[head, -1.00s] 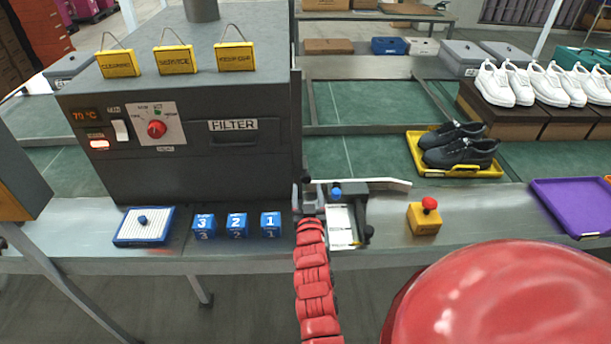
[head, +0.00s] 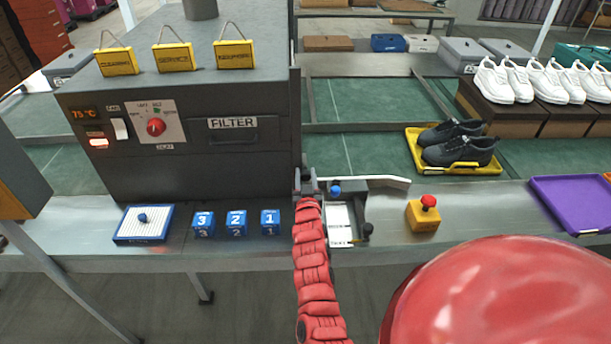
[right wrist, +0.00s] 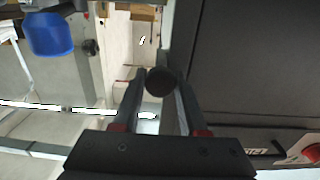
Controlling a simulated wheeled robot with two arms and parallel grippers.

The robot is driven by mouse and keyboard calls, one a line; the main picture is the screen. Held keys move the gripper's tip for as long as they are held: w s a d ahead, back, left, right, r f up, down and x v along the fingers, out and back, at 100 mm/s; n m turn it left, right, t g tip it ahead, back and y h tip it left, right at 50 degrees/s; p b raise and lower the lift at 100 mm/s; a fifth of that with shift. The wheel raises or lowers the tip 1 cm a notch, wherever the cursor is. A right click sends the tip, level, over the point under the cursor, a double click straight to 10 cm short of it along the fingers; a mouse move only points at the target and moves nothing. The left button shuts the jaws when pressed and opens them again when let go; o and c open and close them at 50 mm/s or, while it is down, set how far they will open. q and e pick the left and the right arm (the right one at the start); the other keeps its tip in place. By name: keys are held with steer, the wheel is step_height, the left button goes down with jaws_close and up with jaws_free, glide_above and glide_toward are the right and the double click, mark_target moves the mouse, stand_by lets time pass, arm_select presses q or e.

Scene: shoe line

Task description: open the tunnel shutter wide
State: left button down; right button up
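The dark grey tunnel machine (head: 200,165) stands at the left on the metal bench, and its dark side fills the right of the right wrist view (right wrist: 255,70). My right gripper (head: 306,178) is at the machine's right end. In the right wrist view a round black knob (right wrist: 161,80) lies between the two spread fingertips. I cannot tell whether the fingers touch it. The shutter panel cannot be made out clearly; the arm and machine edge hide that end. My left gripper is not in view.
A small fixture with a blue knob (head: 335,190) and white cards stands just right of my gripper. A yellow box with a red button (head: 427,208), blue number blocks (head: 237,222) and a purple tray (head: 575,205) are on the bench. Black shoes (head: 457,145) sit behind.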

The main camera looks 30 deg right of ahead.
jaws_close()
stand_by(1.0)
